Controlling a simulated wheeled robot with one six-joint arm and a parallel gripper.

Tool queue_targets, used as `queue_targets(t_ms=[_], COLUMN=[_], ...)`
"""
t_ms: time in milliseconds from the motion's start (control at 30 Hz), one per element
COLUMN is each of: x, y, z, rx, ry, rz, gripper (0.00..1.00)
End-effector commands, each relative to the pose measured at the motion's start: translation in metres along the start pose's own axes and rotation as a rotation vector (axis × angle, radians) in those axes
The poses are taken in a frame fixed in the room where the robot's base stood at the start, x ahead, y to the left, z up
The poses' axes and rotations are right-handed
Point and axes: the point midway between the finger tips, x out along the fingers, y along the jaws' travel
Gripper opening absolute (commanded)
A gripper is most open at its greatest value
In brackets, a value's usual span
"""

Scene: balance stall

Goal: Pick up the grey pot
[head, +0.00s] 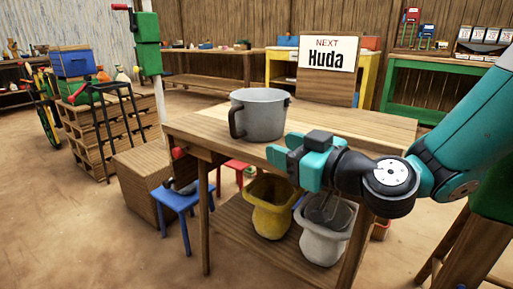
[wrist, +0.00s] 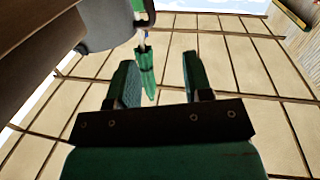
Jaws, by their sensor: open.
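The grey pot (head: 260,115) stands upright on the wooden table (head: 345,122), near its front edge, with its dark handle toward the left front. My gripper (head: 281,152) is teal and open, in front of the table edge, a little below and to the right of the pot in the head view. It is apart from the pot and nothing is between its fingers. In the wrist view my gripper (wrist: 158,65) shows two parted green fingers. Part of the pot (wrist: 108,28) shows there at the upper left, cut off by the frame.
A sign reading "Huda" (head: 327,53) stands at the back of the table. Below are a yellow pot (head: 270,222) and a white pot (head: 322,243) on the lower shelf. A blue stool (head: 180,198) stands at the left. The tabletop right of the pot is clear.

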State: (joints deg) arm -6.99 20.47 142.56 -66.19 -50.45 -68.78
Motion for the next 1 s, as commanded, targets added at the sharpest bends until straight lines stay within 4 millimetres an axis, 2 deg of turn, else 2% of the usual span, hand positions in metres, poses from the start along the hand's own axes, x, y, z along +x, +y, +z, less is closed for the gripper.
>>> queue_targets(t_ms=[33,167,267,600,700,867,1000], x=[0.001,0.007,0.024,0.099,0.114,0.124,0.141], y=[0.003,0.008,0.009,0.012,0.013,0.013,0.015], z=[0.010,0.011,0.006,0.004,0.006,0.008,0.005], rx=[-0.003,-0.011,-0.012,-0.013,-0.013,-0.011,-0.013], ry=[0.007,0.014,0.015,0.016,0.015,0.015,0.016], rz=[0.019,0.044,0.045,0.044,0.044,0.045,0.044], gripper=[0.46,0.46,0.46,0.46,0.46,0.46,0.46])
